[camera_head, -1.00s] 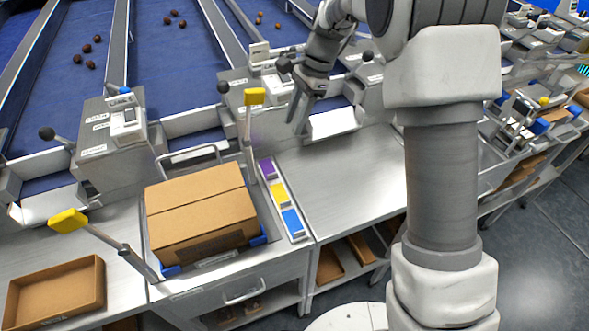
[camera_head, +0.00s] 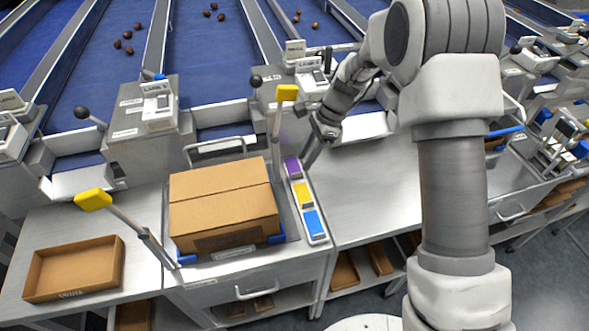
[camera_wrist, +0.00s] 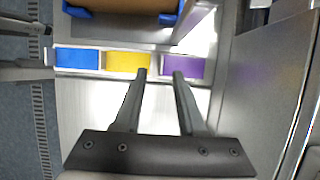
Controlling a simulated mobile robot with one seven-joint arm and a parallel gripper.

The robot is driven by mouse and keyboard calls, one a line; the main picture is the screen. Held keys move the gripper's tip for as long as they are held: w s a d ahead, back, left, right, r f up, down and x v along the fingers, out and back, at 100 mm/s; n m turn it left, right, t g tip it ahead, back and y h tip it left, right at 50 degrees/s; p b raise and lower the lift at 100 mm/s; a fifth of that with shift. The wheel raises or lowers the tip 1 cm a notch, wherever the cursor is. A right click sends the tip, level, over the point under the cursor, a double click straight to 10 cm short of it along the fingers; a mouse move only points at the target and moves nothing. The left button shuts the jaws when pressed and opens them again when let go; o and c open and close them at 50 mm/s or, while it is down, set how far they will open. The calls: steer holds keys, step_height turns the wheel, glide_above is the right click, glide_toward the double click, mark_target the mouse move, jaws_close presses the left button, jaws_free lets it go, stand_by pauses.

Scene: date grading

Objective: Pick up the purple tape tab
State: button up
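The purple tape tab (camera_head: 292,168) is in the far end of a narrow white tray (camera_head: 318,236), beside the cardboard box. A yellow tab (camera_head: 303,195) and a blue tab (camera_head: 313,222) follow it in the same tray. My gripper (camera_head: 308,160) is just to the right of the purple tab in the head view. In the wrist view the purple tab (camera_wrist: 182,67) shows behind and beside the right fingertip, and my gripper (camera_wrist: 157,72) is open with nothing between its fingers. The fingertips appear near the boundary of the yellow and purple tabs. Whether they touch the tray, I cannot tell.
A closed cardboard box (camera_head: 223,203) stands left of the tray, with a yellow-topped post (camera_head: 287,93) behind. Another yellow-headed arm (camera_head: 93,200) and an open brown tray (camera_head: 73,268) are further left. The steel bench (camera_head: 370,185) right of the tray is clear.

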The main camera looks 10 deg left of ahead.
mark_target(299, 173)
steer(key=x, duration=0.5)
steer(key=shift+w+a+f, duration=0.1)
steer(key=shift+w+f, duration=0.05)
jaws_close()
